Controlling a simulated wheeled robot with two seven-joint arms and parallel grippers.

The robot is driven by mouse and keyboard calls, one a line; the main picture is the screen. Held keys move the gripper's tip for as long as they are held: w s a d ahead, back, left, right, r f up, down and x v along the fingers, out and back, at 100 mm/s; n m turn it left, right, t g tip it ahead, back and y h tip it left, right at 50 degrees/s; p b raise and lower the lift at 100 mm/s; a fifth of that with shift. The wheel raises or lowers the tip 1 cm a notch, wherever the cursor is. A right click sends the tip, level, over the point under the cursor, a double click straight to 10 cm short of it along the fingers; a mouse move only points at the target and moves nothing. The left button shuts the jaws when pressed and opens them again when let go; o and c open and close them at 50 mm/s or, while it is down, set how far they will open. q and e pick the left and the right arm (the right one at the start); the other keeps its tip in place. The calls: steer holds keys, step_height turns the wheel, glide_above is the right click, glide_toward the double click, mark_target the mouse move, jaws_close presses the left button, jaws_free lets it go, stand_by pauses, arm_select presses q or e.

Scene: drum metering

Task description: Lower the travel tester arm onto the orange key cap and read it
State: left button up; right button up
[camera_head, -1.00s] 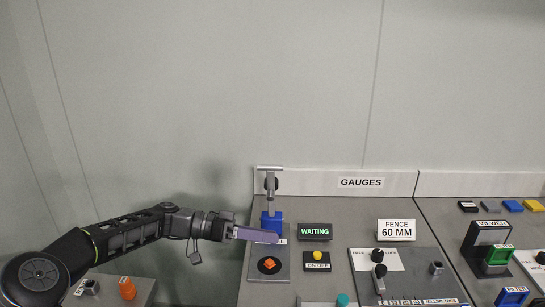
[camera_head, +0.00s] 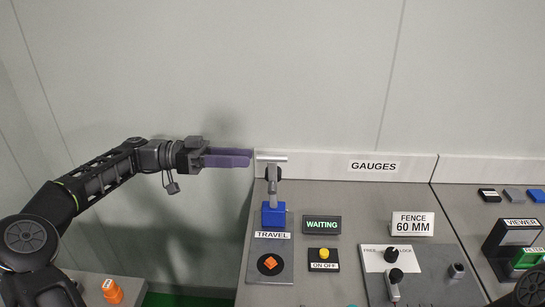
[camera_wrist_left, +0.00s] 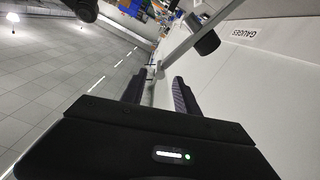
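The travel tester stands at the left of the bench in the head view. Its grey arm (camera_head: 273,185) is raised upright from a blue block (camera_head: 273,214), with a crossbar handle (camera_head: 271,157) on top. The orange key cap (camera_head: 270,262) sits on a dark round spot on the tester's plate, with nothing on it. The display (camera_head: 321,224) reads WAITING. My left gripper (camera_head: 250,157) is level with the handle, its purple fingertips just left of it. In the left wrist view its fingers (camera_wrist_left: 158,88) are apart, with the grey tester arm (camera_wrist_left: 182,43) ahead; contact is unclear. My right gripper is not seen.
A yellow ON OFF button (camera_head: 323,254) is right of the key cap. A FENCE 60 MM sign (camera_head: 413,224) and a FREE/LOCK panel (camera_head: 392,258) stand further right. An orange object (camera_head: 112,291) is at lower left. A wall rises behind the bench.

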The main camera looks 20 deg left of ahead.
mark_target(272, 158)
arm_select(q)
steer(key=p+x, duration=0.2)
steer(key=x, duration=0.4)
steer(key=shift+d+r, duration=0.1)
steer(key=shift+d, duration=0.15)
steer(key=shift+w+d, duration=0.25)
steer(key=shift+d, duration=0.35)
jaws_close()
stand_by(0.7)
